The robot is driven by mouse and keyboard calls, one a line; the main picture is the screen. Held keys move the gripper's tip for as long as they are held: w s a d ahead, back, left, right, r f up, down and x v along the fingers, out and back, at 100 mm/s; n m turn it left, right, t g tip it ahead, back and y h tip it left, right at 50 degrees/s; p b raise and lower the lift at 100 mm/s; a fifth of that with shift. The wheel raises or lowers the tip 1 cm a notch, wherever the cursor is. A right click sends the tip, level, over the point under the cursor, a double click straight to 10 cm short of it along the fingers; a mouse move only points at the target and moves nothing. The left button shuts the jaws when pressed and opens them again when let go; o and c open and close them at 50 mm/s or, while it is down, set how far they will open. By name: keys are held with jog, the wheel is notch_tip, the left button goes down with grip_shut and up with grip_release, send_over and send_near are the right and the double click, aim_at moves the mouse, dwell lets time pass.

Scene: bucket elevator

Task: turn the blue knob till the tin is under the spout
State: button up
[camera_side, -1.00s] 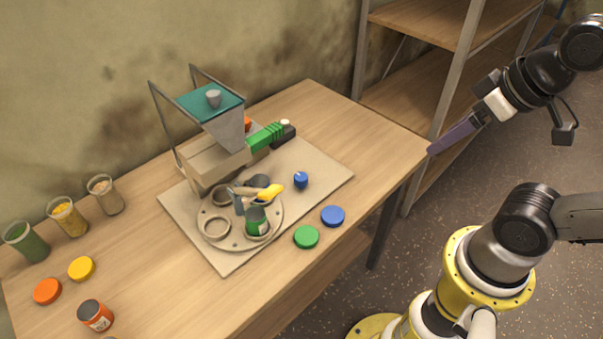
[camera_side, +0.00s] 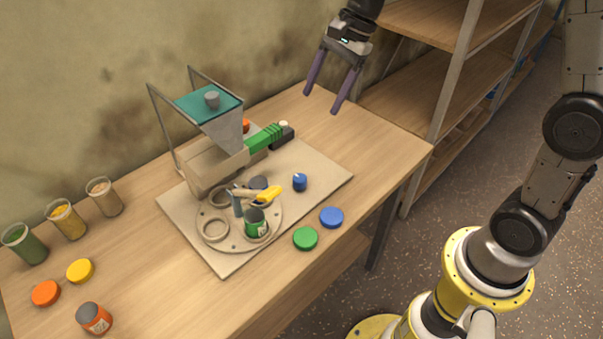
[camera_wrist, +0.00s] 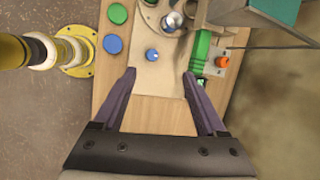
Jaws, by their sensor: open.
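The blue knob (camera_side: 300,182), with a pale mark on top, stands upright on the beige board; it also shows in the wrist view (camera_wrist: 152,55). The green tin (camera_side: 256,224) sits in a ring at the front of the round turntable (camera_side: 213,246). The beige dispenser body (camera_side: 212,168) stands behind the turntable under a grey hopper (camera_side: 223,130). I cannot make out its spout clearly. The tin is at the side of the turntable away from the body. My gripper (camera_side: 321,102) is open and empty, above the table's back right, apart from the knob.
A yellow-tipped handle (camera_side: 270,192) reaches over the turntable. A blue lid (camera_side: 331,217) and green lid (camera_side: 305,238) lie beside the board. A green motor-like part (camera_side: 264,137) lies behind the knob. Filled cups (camera_side: 66,219) and an orange tin (camera_side: 94,318) stand at left.

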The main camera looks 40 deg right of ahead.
jog(key=m+g, duration=0.2)
send_near(300, 177)
jog(key=v, duration=0.5)
jog(key=shift+y, duration=0.3)
jog(key=x, duration=1.4)
jog(key=shift+d+f, duration=0.25)
jog(key=shift+d, duration=0.15)
grip_shut()
